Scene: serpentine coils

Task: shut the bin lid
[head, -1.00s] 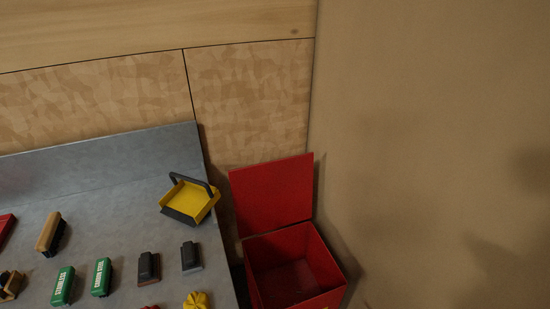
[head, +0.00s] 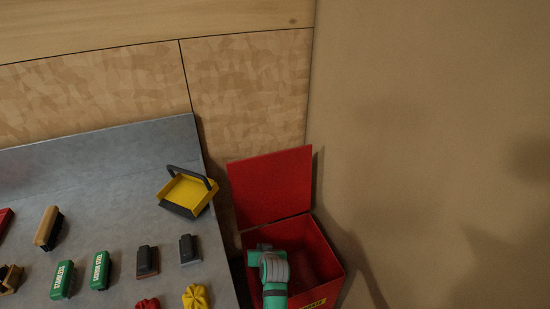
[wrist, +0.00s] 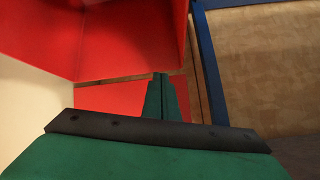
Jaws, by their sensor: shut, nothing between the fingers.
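The red bin (head: 328,258) stands on the floor to the right of the workbench, with its top open. Its red lid (head: 270,184) stands raised upright at the back of the bin. My green arm (head: 273,270) reaches in from the bottom of the head view over the bin's left part and hides some of its opening. In the wrist view my gripper (wrist: 160,78) is shut, its two green fingers together and empty. Red bin panels (wrist: 90,35) fill the upper left there; I cannot tell whether the fingers touch them.
A tan wall (head: 430,150) closes the right side. A blue bar (wrist: 209,70) stands right of the fingers.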

